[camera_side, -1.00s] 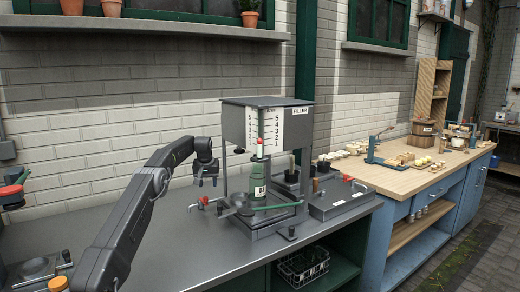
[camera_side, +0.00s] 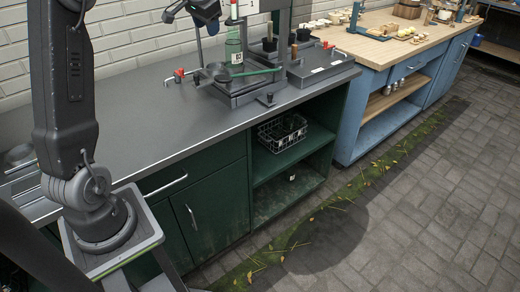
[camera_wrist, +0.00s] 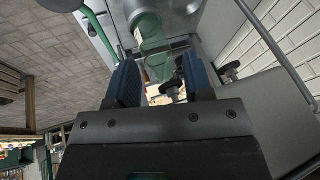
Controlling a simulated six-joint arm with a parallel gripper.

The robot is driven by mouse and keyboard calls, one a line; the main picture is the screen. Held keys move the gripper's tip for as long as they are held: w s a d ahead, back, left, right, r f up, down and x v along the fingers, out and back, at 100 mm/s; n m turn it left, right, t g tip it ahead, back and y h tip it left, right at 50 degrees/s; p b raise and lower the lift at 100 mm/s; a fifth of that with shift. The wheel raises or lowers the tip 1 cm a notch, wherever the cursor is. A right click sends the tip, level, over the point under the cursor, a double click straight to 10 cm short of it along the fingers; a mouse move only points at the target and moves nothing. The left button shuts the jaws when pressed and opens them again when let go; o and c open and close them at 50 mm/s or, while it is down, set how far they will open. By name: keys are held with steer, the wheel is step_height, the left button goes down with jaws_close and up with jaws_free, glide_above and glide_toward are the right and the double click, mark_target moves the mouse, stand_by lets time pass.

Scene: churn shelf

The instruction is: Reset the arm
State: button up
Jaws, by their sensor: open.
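My gripper (camera_side: 207,20) shows at the top edge of the side view, cut off by the frame, to the left of and above a green bottle (camera_side: 233,44) on the filler stand. In the wrist view its two blue-padded fingers (camera_wrist: 160,78) are spread apart with nothing held between them. The green bottle (camera_wrist: 152,38) shows beyond the fingertips, with a clear gap. My arm rises from its base at the left of the side view. Its upper links are out of frame.
The filler's metal base (camera_side: 240,90) stands on the grey worktop (camera_side: 140,110), with a red-handled clamp (camera_side: 180,73) beside it. A wire basket (camera_side: 283,132) sits on the shelf below. A wooden-topped blue bench (camera_side: 385,48) stands to the right. The worktop's left-middle is clear.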

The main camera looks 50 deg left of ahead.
steer(key=s+d+r+m+t+h, duration=0.1)
steer(key=s+d, duration=0.4)
steer(key=d, duration=0.5)
steer(key=s+d+r+h, duration=0.1)
steer(key=s+d, duration=0.3)
steer(key=d, duration=0.7)
steer(key=s+d+f+h, duration=0.1)
steer(key=s+d+f, duration=0.2)
steer(key=s+d, duration=0.3)
steer(key=s+d+f+m+t, duration=0.1)
steer(key=s+d+f, duration=0.3)
steer(key=s, duration=0.5)
steer(key=shift+s+d+h, duration=0.15)
steer(key=shift+d+h, duration=0.25)
steer(key=shift+d, duration=0.45)
